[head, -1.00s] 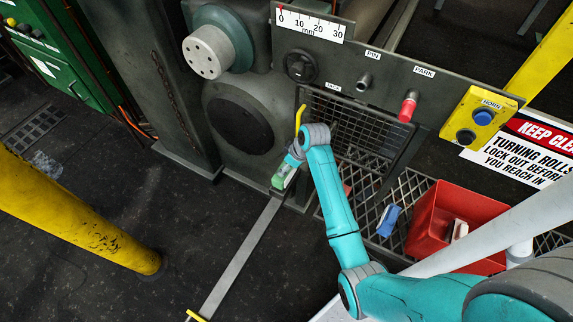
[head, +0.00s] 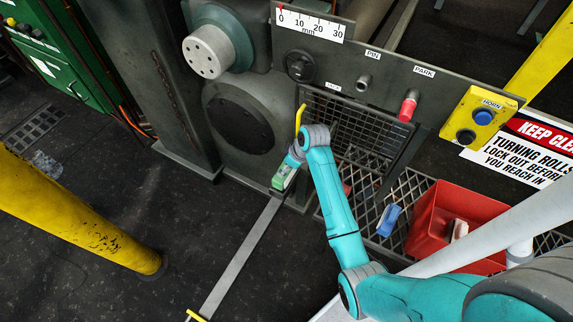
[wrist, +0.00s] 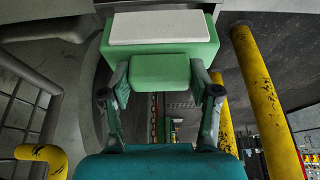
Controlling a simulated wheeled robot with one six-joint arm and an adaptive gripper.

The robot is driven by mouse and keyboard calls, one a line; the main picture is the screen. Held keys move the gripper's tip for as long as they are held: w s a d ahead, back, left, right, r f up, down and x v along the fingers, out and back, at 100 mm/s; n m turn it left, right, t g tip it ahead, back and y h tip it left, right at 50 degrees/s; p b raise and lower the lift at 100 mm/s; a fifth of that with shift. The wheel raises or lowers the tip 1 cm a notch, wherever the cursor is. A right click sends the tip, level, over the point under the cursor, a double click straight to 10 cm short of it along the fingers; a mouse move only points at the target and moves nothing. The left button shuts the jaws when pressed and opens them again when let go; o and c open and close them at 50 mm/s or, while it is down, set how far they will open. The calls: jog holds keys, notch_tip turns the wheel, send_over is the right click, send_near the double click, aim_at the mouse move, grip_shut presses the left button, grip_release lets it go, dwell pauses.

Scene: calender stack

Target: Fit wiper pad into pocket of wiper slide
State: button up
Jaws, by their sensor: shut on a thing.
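My gripper (wrist: 160,98) is shut on a green block, the wiper pad (wrist: 160,72), which carries a wide pale strip (wrist: 160,28) on its far side. In the head view the green pad (head: 282,178) is low at the foot of the machine, beside the mesh guard. It is at the upper end of a long grey flat bar (head: 240,258) with a yellow end, which looks like the wiper slide. No pocket shows clearly, and I cannot tell whether the pad touches the bar. My arm hides part of this area.
A blue block (head: 388,220) lies on the grating, right of my arm. A red bin (head: 425,220) with a pale-faced piece inside stands further right. The mesh guard (head: 345,125) and a yellow hooked bar (head: 300,117) are close to my gripper. A yellow post (head: 75,225) stands left.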

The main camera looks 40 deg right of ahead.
jog(key=shift+f, duration=2.2)
jog(key=o, duration=1.5)
jog(key=v, duration=1.2)
